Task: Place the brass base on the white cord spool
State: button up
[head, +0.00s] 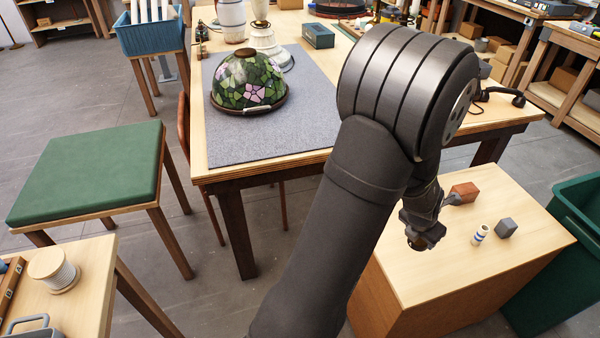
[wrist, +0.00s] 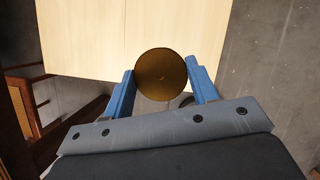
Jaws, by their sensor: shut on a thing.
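My gripper (head: 424,238) is in the head view near the left edge of the wooden cabinet top. In the wrist view its two blue fingers are shut on the round brass base (wrist: 161,75), one finger on each side. The brass base shows as a dark gold disc, above a pale wooden surface. I cannot make it out in the head view. A white cord spool (head: 60,275) with a pale wooden top stands upright on the wooden table at the lower left, far from my gripper. Nothing is seen on top of it.
The cabinet top (head: 440,275) holds a reddish-brown block (head: 464,192), a small striped cylinder (head: 480,236) and a grey block (head: 505,228). A workbench with a stained-glass lampshade (head: 248,85) and a green-cushioned stool (head: 90,170) stand toward the left. A green bin (head: 565,250) is at right.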

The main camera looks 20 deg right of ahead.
jog(key=w+a+r+n, duration=0.3)
jog(key=w+a, duration=0.5)
jog(key=w, duration=0.4)
jog(key=w+a+r+n+t+y, duration=0.1)
jog(key=w+a+r+n, duration=0.15)
jog(key=w+a, duration=0.6)
jog(key=w+a+r+n+t+y, duration=0.1)
jog(key=w+a+r+n, duration=0.15)
jog(key=a, duration=1.05)
jog(key=w+a+r+n, duration=0.1)
jog(key=w+a+r, duration=0.4)
jog(key=a, duration=0.5)
jog(key=s+a+r+n+y, duration=0.1)
jog(key=a+r+n+y, duration=0.2)
jog(key=a, duration=1.8)
jog(key=s+a+r+n+t, duration=0.1)
jog(key=s+a+r+n, duration=0.15)
jog(key=s+a, duration=0.5)
jog(key=s+a+r+n, duration=0.2)
jog(key=s+a+r, duration=0.2)
jog(key=a, duration=0.7)
send_over(47, 257)
jog(key=s, duration=0.2)
jog(key=f, duration=0.7)
jog(key=shift+w+d, duration=0.2)
jog(key=shift+d, duration=0.1)
jog(key=shift+a+f, duration=0.2)
jog(key=shift+f, duration=1.9)
jog(key=shift+f, duration=0.1)
